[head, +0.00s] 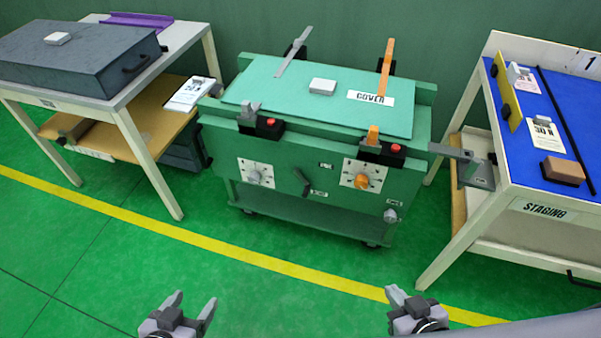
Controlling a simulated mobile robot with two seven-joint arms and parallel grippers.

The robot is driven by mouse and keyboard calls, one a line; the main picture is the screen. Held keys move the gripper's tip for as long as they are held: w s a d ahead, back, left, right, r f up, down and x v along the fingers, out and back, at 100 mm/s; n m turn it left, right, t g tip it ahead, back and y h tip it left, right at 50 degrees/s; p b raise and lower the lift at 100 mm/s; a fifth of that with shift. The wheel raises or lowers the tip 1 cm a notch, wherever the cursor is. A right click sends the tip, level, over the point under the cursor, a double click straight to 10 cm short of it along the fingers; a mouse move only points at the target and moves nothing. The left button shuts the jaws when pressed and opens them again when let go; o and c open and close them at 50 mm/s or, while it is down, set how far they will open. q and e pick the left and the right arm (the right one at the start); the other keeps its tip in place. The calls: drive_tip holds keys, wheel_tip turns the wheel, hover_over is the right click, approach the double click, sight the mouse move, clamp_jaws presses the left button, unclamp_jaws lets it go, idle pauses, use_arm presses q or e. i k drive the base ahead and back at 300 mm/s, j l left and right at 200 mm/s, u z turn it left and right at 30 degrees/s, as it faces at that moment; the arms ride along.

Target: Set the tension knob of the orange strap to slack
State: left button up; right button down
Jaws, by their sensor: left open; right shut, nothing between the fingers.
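The orange knob (362,181) sits on a white dial plate (352,171) on the right of the green cart's front. The dial's lettering is too small to read. The orange strap (386,66) stands up at the back of the cart top, with an orange piece (373,134) at a black buckle (382,152) on the front edge above the dial. My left gripper (192,303) is open and empty at the bottom of the view, well in front of the cart. My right gripper (399,292) is shut and empty, also apart from the cart.
A grey knob (254,177) and grey strap (294,52) are on the cart's left. The green cover (270,95) lies on top. A staging table (487,219) stands right, a white table (128,128) with a dark case left. Green floor (270,305) before the cart is clear.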

sight(362, 182)
drive_tip(key=i+j+z, duration=0.1)
drive_tip(key=i+j, duration=0.25)
drive_tip(key=i+j+z, duration=0.1)
drive_tip(key=i+j, duration=0.2)
drive_tip(key=j, duration=0.15)
